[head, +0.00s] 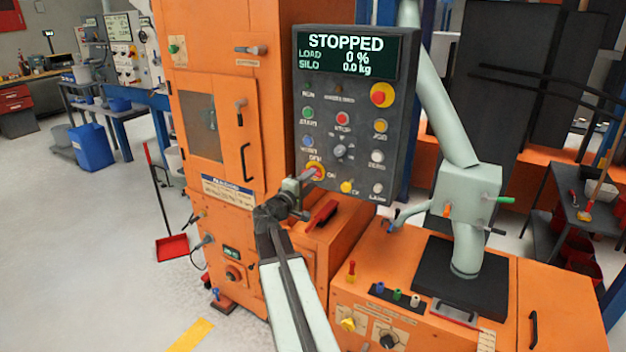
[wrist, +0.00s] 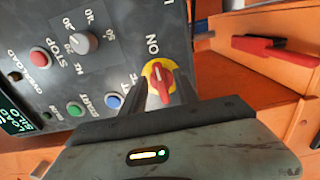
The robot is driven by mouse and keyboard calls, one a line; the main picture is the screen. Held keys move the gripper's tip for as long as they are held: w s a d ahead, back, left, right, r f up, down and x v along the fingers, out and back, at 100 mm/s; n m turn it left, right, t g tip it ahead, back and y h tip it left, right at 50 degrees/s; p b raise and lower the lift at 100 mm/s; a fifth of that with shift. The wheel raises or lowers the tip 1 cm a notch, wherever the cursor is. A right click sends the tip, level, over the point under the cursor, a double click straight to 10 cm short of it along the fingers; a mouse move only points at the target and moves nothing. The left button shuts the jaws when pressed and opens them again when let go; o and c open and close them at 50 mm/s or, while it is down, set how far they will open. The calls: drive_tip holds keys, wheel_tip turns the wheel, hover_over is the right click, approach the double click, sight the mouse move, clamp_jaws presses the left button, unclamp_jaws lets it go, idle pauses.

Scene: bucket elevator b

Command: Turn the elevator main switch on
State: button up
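The main switch is a red rotary handle on a yellow plate (head: 316,173) at the lower left of the grey control panel (head: 375,185). An ON label is beside it, with an OFF label above it in the head view. In the wrist view the red handle (wrist: 160,82) stands between the tips of my gripper (wrist: 167,94). The fingers are apart, one on each side of the handle. I cannot tell whether they press on it. The foreshortened view does not make clear which label the handle points to. The panel display (head: 346,54) reads STOPPED, 0 % and 0.0 kg.
Other buttons and a grey speed knob (wrist: 83,42) are close to the switch. A red-handled object (head: 322,214) lies on the orange ledge below the panel. The orange cabinet (head: 215,110) stands to the left, and a pale green pipe (head: 440,95) to the right.

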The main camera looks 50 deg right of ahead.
drive_tip(key=v, duration=0.6)
drive_tip(key=shift+a, duration=0.1)
drive_tip(key=w+a+f+t+y+p, duration=0.15)
drive_tip(key=w+a, duration=0.25)
drive_tip(key=a, duration=0.5)
drive_tip(key=w+a+f+t+y+p, duration=0.1)
drive_tip(key=w+a+y+p, duration=0.2)
drive_tip(key=a, duration=0.6)
drive_tip(key=s+a+f+m+g+y, duration=0.1)
drive_tip(key=s+a+f+g+y, duration=0.1)
drive_tip(key=a, duration=0.7)
drive_tip(key=s+a+f+g+y+p, duration=0.1)
drive_tip(key=s+a+f+y, duration=0.4)
drive_tip(key=a, duration=0.5)
drive_tip(key=s+a+f+m+g+y+p, duration=0.1)
drive_tip(key=s+a+f+g+y, duration=0.3)
drive_tip(key=a, duration=0.5)
wheel_tip(320, 180, down, 4)
drive_tip(key=shift+s+a+r+m+y, duration=0.15)
drive_tip(key=shift+s+a+m+y, duration=0.15)
drive_tip(key=shift+y, duration=0.65)
